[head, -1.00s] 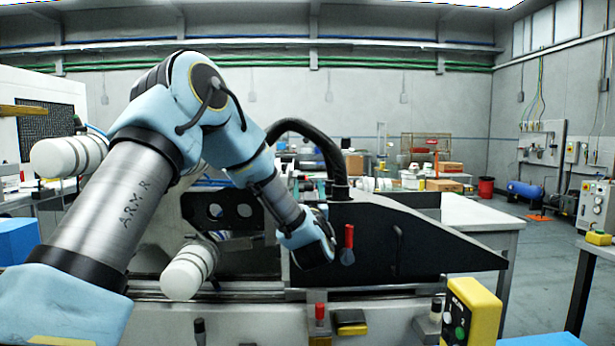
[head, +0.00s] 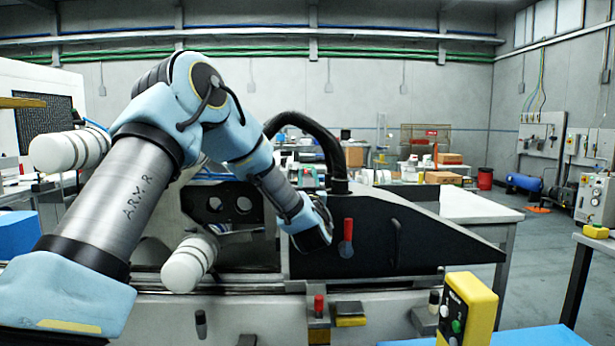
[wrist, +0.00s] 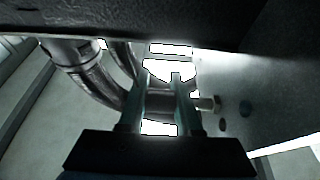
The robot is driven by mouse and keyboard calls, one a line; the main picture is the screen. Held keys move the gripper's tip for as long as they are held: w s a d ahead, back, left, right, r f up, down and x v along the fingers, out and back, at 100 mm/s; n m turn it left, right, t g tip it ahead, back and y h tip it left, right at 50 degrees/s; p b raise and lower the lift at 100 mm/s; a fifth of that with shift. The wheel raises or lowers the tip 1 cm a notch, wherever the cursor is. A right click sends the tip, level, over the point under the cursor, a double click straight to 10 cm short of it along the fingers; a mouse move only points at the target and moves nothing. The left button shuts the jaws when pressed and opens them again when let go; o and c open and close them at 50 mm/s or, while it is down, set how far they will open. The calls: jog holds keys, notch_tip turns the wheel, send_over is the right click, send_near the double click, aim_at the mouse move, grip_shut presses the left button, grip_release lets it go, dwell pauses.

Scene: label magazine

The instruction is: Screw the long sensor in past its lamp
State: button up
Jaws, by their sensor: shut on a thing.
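In the wrist view my gripper (wrist: 159,85) has its two fingers closed about a short dark cylinder (wrist: 159,104), which looks like the sensor's body. A pale, brass-coloured end (wrist: 208,104) sticks out to the right of the right finger, in front of a light metal plate (wrist: 270,115). I cannot tell whether this end touches the plate or sits in a hole. No lamp can be made out. In the head view the fingers and the held thing are hidden at the end of my arm, beside the black machine housing (head: 440,240).
A ribbed metal hose (wrist: 90,72) curves close to the left of the fingers. A dark edge (wrist: 150,20) spans the top of the wrist view. The plate has dark holes. In the head view a red-handled lever (head: 347,232) is close right of my wrist.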

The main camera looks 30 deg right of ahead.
grip_shut()
jog(key=shift+g, duration=0.5)
jog(key=shift+w+f+g+y+p, duration=0.1)
jog(key=shift+f+g+y+p, duration=0.2)
jog(key=shift+g+y+p, duration=0.25)
jog(key=o, duration=0.8)
grip_release()
